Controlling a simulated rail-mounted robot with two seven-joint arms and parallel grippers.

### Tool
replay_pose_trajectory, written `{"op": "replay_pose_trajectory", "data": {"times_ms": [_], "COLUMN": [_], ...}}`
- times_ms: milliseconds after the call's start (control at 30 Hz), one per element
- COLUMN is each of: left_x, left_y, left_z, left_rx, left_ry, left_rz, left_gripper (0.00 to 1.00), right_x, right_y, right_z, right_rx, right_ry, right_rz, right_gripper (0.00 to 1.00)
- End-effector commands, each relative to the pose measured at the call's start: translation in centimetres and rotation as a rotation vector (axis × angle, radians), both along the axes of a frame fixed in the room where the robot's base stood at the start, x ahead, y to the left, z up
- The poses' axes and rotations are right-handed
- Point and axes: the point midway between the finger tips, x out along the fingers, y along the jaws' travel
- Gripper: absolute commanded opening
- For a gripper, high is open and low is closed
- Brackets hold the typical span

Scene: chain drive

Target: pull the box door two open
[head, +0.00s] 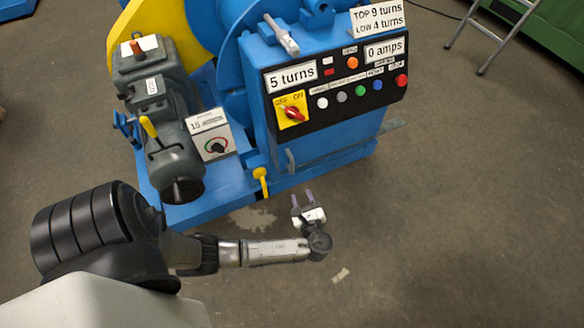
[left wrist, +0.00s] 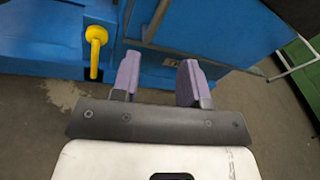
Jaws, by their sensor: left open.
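The blue box (head: 340,138) stands under the sloping control panel, and its lower front faces me. I cannot tell for certain which panel is door two. A grey upright handle (head: 290,160) sits low near the box's left edge; a grey bar that looks like it shows at the top of the left wrist view (left wrist: 155,20). My left gripper (head: 302,198) is open and empty, in front of and below this handle, apart from it. Its two purple-grey fingers show spread in the left wrist view (left wrist: 160,70), pointing toward the blue box. My right gripper is not in view.
A yellow lever (head: 261,180) stands just left of the handle, and also shows in the left wrist view (left wrist: 95,50). A grey motor (head: 165,130) and a small dial box (head: 212,135) are further left. The floor (head: 430,230) to the right is clear.

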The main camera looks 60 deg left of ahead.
Motion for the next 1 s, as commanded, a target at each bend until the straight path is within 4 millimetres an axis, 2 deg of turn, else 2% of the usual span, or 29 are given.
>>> {"op": "replay_pose_trajectory", "data": {"times_ms": [133, 367, 1000], "left_x": [-0.1, 0.0, 2.8], "left_y": [0.2, 0.9, 11.1], "left_z": [0.4, 0.4, 0.3], "left_rx": [0.102, 0.153, 0.152], "left_ry": [0.141, 0.22, 0.22], "left_rz": [-0.015, -0.018, -0.018], "left_gripper": [0.41, 0.41, 0.41], "right_x": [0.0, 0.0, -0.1], "right_y": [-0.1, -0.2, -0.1], "right_z": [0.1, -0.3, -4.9], "right_rx": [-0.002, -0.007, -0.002], "right_ry": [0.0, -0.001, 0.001], "right_rz": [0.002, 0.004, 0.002], "right_gripper": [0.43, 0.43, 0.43]}}
